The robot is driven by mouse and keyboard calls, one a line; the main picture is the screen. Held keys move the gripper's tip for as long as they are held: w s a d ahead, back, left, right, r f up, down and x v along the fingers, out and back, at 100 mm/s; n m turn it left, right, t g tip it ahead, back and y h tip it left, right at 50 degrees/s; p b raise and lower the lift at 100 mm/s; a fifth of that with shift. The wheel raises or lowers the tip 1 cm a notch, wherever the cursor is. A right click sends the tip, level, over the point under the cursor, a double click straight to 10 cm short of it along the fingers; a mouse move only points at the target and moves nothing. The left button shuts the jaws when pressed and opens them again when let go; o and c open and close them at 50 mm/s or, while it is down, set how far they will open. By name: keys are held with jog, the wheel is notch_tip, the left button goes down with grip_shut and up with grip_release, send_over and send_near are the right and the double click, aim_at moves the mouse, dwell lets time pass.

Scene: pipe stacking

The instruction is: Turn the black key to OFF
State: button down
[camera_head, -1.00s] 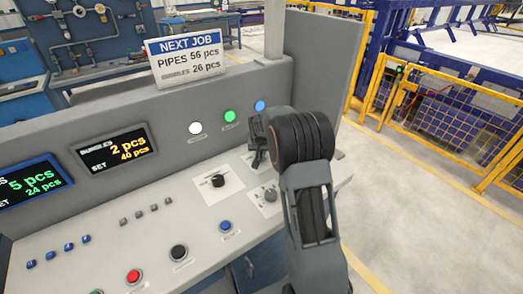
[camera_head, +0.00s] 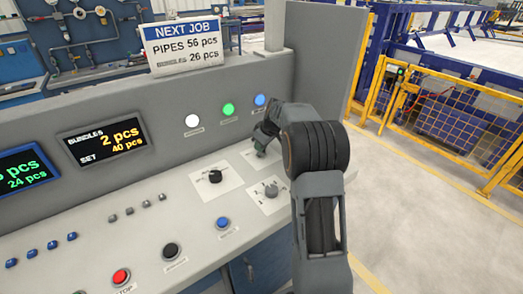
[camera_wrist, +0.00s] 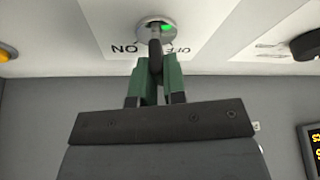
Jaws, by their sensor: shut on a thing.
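In the wrist view the black key (camera_wrist: 155,48) stands in a round metal lock (camera_wrist: 170,40) on a white label plate. A green patch shows beside the key on the lock. The words ON and OFF appear upside down, ON to the left and OFF to the right of the key. My gripper (camera_wrist: 155,75) has its green fingers shut on the key's black head. Which word the key points to is not clear. In the head view my gripper (camera_head: 262,142) is at the rear right of the sloping panel, and the key is hidden there.
A black rotary knob (camera_head: 215,176) and a grey selector (camera_head: 270,190) sit on the panel near my arm. Blue (camera_head: 222,223), black (camera_head: 171,250) and red (camera_head: 121,276) buttons lie towards the front. The upright panel with lamps (camera_head: 228,109) stands close behind my gripper.

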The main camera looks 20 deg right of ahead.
jog(key=n, duration=0.2)
jog(key=n+g+y+b, duration=0.1)
jog(key=n, duration=0.1)
jog(key=shift+n+y, duration=0.3)
jog(key=shift+n, duration=0.4)
jog(key=c, duration=1.2)
grip_release()
jog(key=v, duration=0.9)
jog(key=p+v, duration=0.1)
jog(key=v, duration=0.3)
jog(key=shift+w+d+r, duration=0.15)
jog(key=shift+w+r, duration=0.1)
jog(key=shift+r, duration=0.2)
jog(key=shift+g, duration=0.3)
